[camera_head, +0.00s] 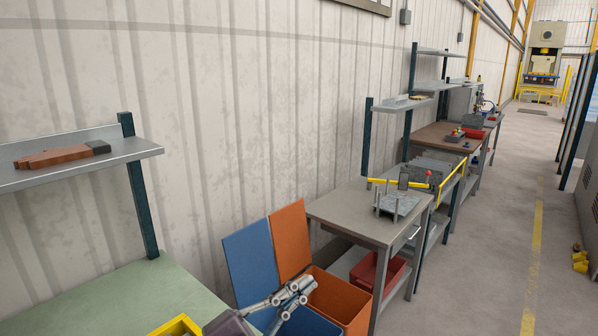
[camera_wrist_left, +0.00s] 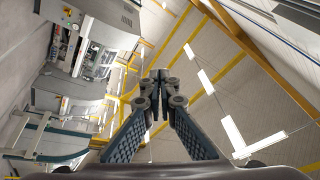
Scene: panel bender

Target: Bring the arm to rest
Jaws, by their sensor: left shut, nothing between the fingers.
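My left gripper (camera_head: 296,287) shows at the bottom of the head view, in front of the blue and orange bins. It is shut and empty, with its fingers pointing up and to the right. In the left wrist view the fingers of the gripper (camera_wrist_left: 155,77) meet at the middle, with nothing between them. Behind them are the ceiling and its lights. My right gripper is in neither view.
A green table (camera_head: 120,297) with a yellow bin (camera_head: 177,326) is at lower left. An orange bin (camera_head: 340,300) stands by a grey table (camera_head: 350,208).

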